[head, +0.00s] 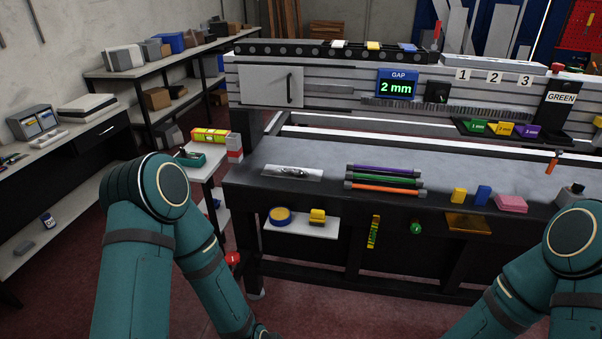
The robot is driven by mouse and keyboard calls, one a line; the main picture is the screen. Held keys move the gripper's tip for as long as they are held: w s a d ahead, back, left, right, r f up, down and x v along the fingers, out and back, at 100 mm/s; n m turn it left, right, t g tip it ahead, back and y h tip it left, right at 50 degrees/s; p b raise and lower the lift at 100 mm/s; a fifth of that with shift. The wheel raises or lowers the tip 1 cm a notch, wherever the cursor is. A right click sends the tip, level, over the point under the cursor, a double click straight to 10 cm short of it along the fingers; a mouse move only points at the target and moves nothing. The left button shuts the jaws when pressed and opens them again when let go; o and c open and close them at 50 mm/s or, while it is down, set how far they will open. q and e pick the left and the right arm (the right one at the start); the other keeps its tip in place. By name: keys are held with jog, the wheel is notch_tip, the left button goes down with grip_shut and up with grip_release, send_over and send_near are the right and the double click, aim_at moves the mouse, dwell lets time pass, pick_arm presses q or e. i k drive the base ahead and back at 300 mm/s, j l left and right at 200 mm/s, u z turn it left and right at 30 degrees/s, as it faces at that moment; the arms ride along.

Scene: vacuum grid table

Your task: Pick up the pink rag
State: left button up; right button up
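The pink rag (511,203) lies as a small flat folded pad on the front right part of the dark table top (300,152), near its front edge. My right arm is at the lower right, below and to the right of the rag, apart from it. My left arm is at the lower left, far from the rag. Both grippers are out of the picture, so their fingers are hidden.
Left of the rag stand a blue block (482,195) and a yellow block (459,195). Purple, green and orange rods (385,187) lie mid-table. A dark knobbed object (571,194) stands right of the rag.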

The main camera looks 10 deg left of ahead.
aim_at(505, 202)
jog(key=i+l, duration=0.15)
jog(key=l, duration=0.15)
jog(key=i+l+u, duration=0.1)
jog(key=l, duration=0.2)
jog(key=i+l+u, duration=0.1)
jog(key=l, duration=0.25)
jog(key=i+l, duration=0.2)
jog(key=l+u, duration=0.05)
jog(key=l, duration=0.05)
